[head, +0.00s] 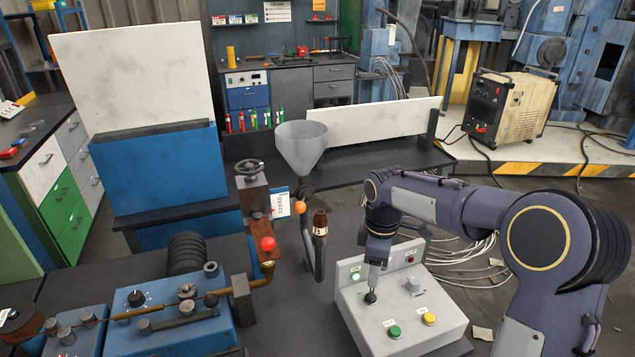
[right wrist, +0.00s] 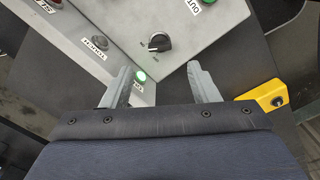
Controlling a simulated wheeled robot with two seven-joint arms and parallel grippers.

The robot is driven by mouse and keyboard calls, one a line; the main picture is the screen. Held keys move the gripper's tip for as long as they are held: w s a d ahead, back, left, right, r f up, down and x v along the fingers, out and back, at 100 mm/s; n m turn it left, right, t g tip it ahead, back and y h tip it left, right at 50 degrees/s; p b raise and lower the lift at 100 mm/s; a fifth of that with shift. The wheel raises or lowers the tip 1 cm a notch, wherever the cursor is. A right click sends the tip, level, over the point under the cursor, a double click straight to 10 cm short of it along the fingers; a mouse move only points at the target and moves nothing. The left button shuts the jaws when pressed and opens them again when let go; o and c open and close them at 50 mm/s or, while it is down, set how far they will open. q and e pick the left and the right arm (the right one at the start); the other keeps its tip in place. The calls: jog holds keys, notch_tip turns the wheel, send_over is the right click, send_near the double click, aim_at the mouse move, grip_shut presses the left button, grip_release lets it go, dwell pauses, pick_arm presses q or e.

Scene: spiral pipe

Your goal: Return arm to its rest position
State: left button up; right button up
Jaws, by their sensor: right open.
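My right gripper (head: 372,290) reaches down over the grey control box (head: 425,322) in the head view, close to a black knob (head: 370,297) on its top. In the right wrist view my right gripper (right wrist: 165,85) has its two fingers spread apart with nothing between them. The black rotary knob (right wrist: 159,42) stands beyond the fingertips, and a lit green button (right wrist: 140,77) shows between the fingers. My left gripper is not in the head view.
A green button (head: 394,332) and a yellow button (head: 429,318) sit on the box's front. A curved pipe (head: 313,245) and a funnel (head: 303,147) stand left of my right arm. A blue machine (head: 165,330) fills the lower left. A yellow bracket (right wrist: 262,97) lies right of the fingers.

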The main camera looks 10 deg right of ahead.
jog(key=s+a+r+m+t+y, duration=0.1)
jog(key=s+m, duration=0.3)
jog(key=s, duration=0.5)
jog(key=s+a+r+m+t+y, duration=0.1)
jog(key=s+m+t, duration=0.1)
jog(key=s+m, duration=0.3)
jog(key=s+a+r+m+t+y, duration=0.1)
jog(key=s+m, duration=0.4)
jog(key=s, duration=0.7)
jog(key=shift+s+a+r+t+y, duration=0.2)
jog(key=shift+s+r+t+y, duration=0.25)
jog(key=shift+t, duration=0.35)
